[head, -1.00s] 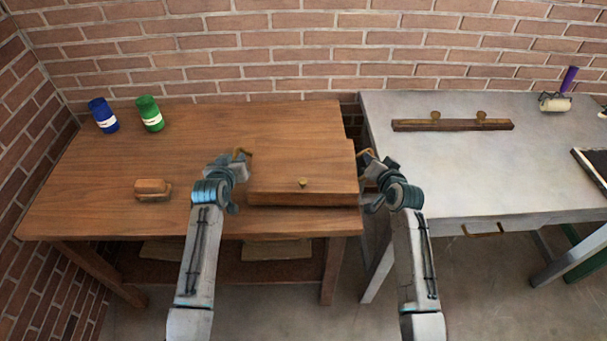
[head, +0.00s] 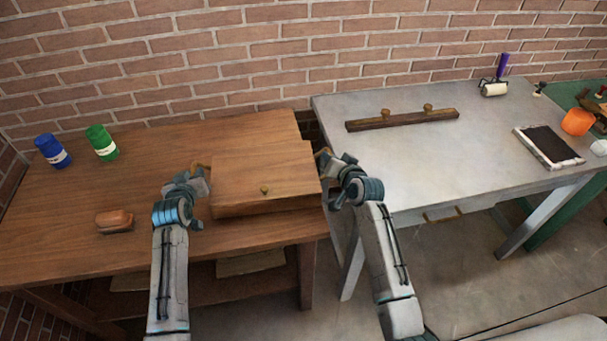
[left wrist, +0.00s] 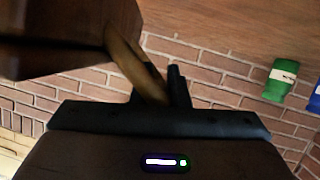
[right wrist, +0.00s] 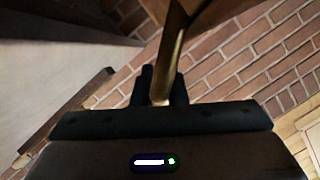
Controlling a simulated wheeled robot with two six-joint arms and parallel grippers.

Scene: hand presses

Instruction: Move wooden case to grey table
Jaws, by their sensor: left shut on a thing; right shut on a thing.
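The wooden case (head: 258,172), a flat brown box with a small brass knob on its front, is at the right end of the wooden table (head: 150,158). My left gripper (head: 200,178) is shut on the brass handle at the case's left side; the handle (left wrist: 135,65) shows between the fingers in the left wrist view. My right gripper (head: 326,165) is shut on the handle at the right side, seen in the right wrist view (right wrist: 170,50). I cannot tell whether the case touches the tabletop. The grey table (head: 400,165) stands to the right.
A narrow gap separates the tables. A dark wooden bar with two knobs (head: 400,120) lies on the grey table's back left. A roller (head: 494,88) and a black-topped tray (head: 548,146) are further right. The grey table's front left is clear. Blue (head: 52,151) and green (head: 101,142) cans and a brown block (head: 114,221) are left.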

